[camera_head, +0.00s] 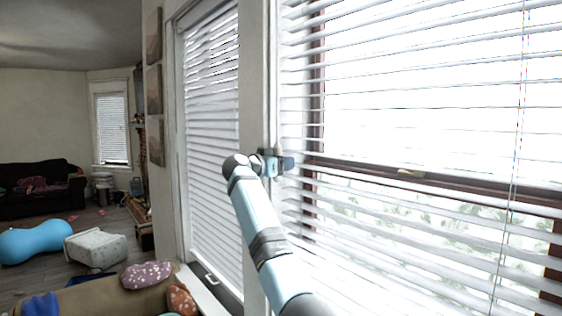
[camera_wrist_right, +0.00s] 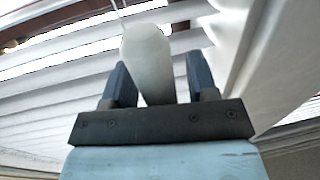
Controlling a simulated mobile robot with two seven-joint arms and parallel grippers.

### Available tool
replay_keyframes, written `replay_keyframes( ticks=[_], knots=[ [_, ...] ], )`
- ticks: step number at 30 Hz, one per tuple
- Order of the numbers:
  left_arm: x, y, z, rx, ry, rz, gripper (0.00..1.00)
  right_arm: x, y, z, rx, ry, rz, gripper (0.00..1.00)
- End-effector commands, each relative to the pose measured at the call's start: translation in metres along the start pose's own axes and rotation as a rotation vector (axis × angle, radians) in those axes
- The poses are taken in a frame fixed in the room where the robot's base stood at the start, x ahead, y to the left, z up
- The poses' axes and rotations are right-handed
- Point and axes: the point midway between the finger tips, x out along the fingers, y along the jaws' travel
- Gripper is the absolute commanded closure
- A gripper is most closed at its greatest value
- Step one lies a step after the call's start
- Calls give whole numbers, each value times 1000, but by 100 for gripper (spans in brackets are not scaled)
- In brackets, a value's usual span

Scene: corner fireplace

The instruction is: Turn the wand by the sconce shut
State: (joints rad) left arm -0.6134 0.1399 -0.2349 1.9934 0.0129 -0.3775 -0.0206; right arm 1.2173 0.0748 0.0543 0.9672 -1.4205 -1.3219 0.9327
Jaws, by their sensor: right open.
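The blind wand (camera_wrist_right: 147,60) shows in the right wrist view as a pale, rounded handle, with a thin cord or rod running up from its top. It stands between the two dark blue fingers of my right gripper (camera_wrist_right: 160,82), with a gap to the right finger; contact on the left is unclear. The fingers are open around it. In the head view my right gripper (camera_head: 280,162) is at the left edge of the large window's blind, with the wand's pale end (camera_head: 278,148) beside it. No sconce is discernible. My left gripper is not in view.
The large white blind (camera_head: 420,90) fills the right side, its slats letting in daylight. A second blind (camera_head: 212,130) hangs left of the post. A sofa with a spotted cushion (camera_head: 146,275), a white container (camera_head: 96,247) and a blue peanut-shaped ball (camera_head: 35,243) lie lower left.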

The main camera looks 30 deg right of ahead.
Motion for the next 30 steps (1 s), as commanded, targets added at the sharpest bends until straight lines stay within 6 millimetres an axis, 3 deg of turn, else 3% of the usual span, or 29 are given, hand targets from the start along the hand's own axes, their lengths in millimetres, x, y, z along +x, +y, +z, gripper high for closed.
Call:
replay_keyframes(
  ticks=[7,12,14,23,30],
  knots=[
    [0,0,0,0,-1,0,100,1,0,0,0,0,0,47],
    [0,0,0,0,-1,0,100,0,0,0,0,0,0,86],
    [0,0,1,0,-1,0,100,0,0,0,0,0,0,96],
    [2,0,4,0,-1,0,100,0,0,2,2,0,-30,96],
    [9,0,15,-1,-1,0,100,0,-2,3,5,2,-155,96]
  ],
)
